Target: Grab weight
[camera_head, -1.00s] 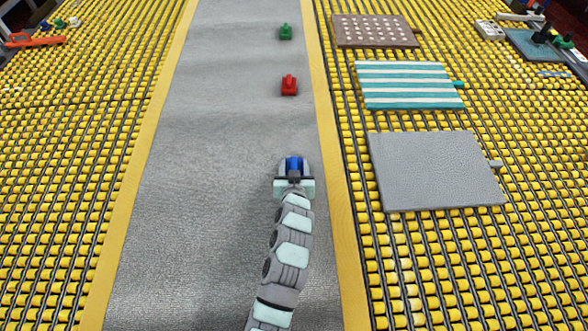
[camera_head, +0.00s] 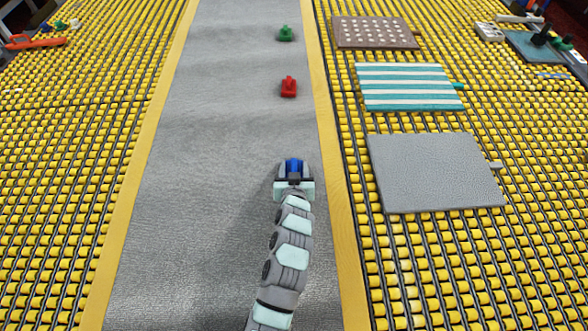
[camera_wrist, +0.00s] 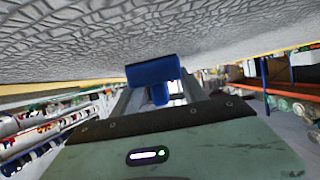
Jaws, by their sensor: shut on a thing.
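A blue weight (camera_head: 294,165) is between the fingers of my gripper (camera_head: 294,168), near the right border of the grey carpet strip (camera_head: 210,180). In the wrist view the blue weight (camera_wrist: 153,71) shows as a wide block on a narrower stem, and my gripper (camera_wrist: 160,95) is shut on the stem. The carpet surface (camera_wrist: 120,30) shows along the top of that view, close to the weight; I cannot tell whether they touch. A red weight (camera_head: 289,88) and a green weight (camera_head: 285,34) stand farther up the strip, apart from my gripper.
Yellow rollers (camera_head: 80,160) flank the strip. On the right lie a plain grey panel (camera_head: 437,172), a teal-striped panel (camera_head: 409,87) and a brown dotted panel (camera_head: 375,32). Tools, including an orange one (camera_head: 30,41), lie at the far corners. The strip's left side is clear.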

